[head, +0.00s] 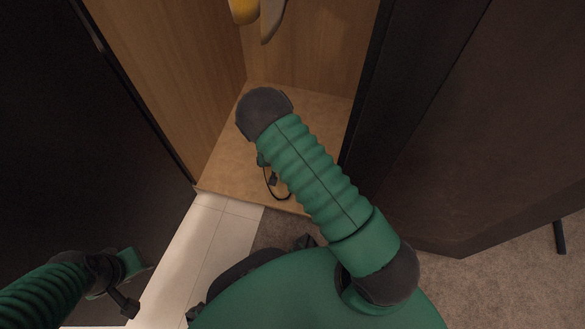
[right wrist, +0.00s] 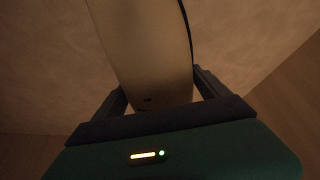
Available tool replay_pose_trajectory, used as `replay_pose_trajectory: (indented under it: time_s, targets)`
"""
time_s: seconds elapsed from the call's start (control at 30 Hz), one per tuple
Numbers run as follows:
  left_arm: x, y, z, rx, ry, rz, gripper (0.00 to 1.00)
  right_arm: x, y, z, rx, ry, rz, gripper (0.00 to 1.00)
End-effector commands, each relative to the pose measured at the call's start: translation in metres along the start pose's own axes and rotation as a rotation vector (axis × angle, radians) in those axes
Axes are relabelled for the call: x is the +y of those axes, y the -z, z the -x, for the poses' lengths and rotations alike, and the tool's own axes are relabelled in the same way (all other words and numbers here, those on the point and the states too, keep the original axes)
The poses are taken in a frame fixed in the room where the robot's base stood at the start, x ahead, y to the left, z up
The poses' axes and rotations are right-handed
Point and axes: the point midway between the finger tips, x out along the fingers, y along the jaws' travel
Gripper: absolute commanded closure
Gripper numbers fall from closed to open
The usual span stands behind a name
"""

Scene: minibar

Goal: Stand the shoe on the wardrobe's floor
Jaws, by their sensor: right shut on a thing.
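The wardrobe's wooden floor (head: 225,165) lies at the centre of the head view, between its wood walls.
A yellow item (head: 243,10) and a grey item (head: 271,20) hang at the top inside the wardrobe. Dark panels (head: 60,130) flank the opening on both sides. Pale floor tiles (head: 225,235) and carpet (head: 500,285) lie in front.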

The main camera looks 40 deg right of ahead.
Motion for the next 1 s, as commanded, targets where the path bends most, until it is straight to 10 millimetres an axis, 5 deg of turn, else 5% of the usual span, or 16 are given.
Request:
replay_pose_trajectory:
  time_s: [0.3,0.47,0.83,0.87,1.0]
  targets:
    - [0.000,-0.006,-0.027,0.001,0.000,0.000,0.60,0.046,-0.011,-0.004,0.002,0.001,-0.002,0.76]
    - [0.000,-0.014,-0.060,0.000,0.000,0.000,0.60,0.043,-0.024,-0.036,0.002,0.002,0.002,0.76]
    - [0.000,-0.013,-0.058,0.001,0.000,0.000,0.60,0.043,-0.024,-0.036,0.002,0.001,0.001,0.76]
    - [0.000,-0.013,-0.058,0.001,0.000,0.000,0.60,0.043,-0.024,-0.035,0.001,0.001,0.001,0.11]
    - [0.000,-0.013,-0.058,0.001,0.000,0.000,0.60,0.043,-0.024,-0.035,0.000,0.001,0.002,0.00]
